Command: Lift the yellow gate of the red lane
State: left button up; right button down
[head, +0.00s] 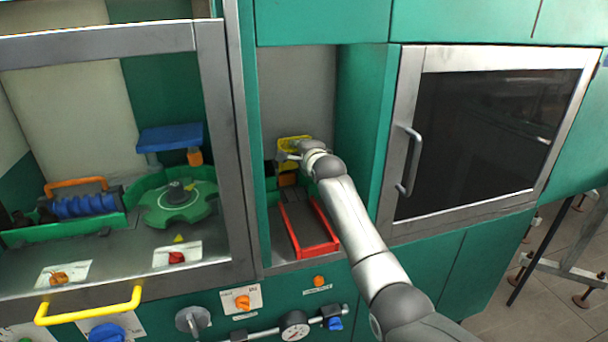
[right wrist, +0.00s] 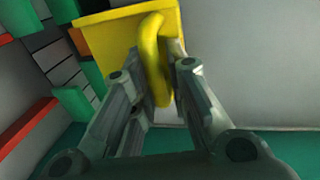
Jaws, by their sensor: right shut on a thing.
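The yellow gate (head: 292,143) is in the narrow bay at the centre of the head view, at the back end of the red lane (head: 319,247). In the right wrist view the yellow gate (right wrist: 108,42) is a flat plate with a curved yellow handle (right wrist: 152,50). My right gripper (head: 285,157) reaches into the bay from the lower right. In the right wrist view my right gripper (right wrist: 158,88) has its fingers on either side of the handle and is shut on it. The gripper hides part of the gate in the head view. My left gripper is not in view.
Left of the bay is a framed cabinet with a green star wheel (head: 178,204), a blue screw (head: 86,206) and a yellow bar handle (head: 88,305). On the right is a dark-windowed door (head: 474,140). Green walls (head: 362,120) close in the bay's sides.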

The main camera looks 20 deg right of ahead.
jog(key=shift+r, duration=0.85)
jog(key=shift+d+r+p, duration=0.1)
jog(key=shift+r+p, duration=0.4)
jog(key=shift+r, duration=0.45)
jog(key=c, duration=1.6)
grip_release()
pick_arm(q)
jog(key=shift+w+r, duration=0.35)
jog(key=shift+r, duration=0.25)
pick_arm(e)
jog(key=shift+o, duration=0.6)
jog(key=shift+f, duration=0.1)
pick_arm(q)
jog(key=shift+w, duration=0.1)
pick_arm(e)
jog(key=v, duration=1.2)
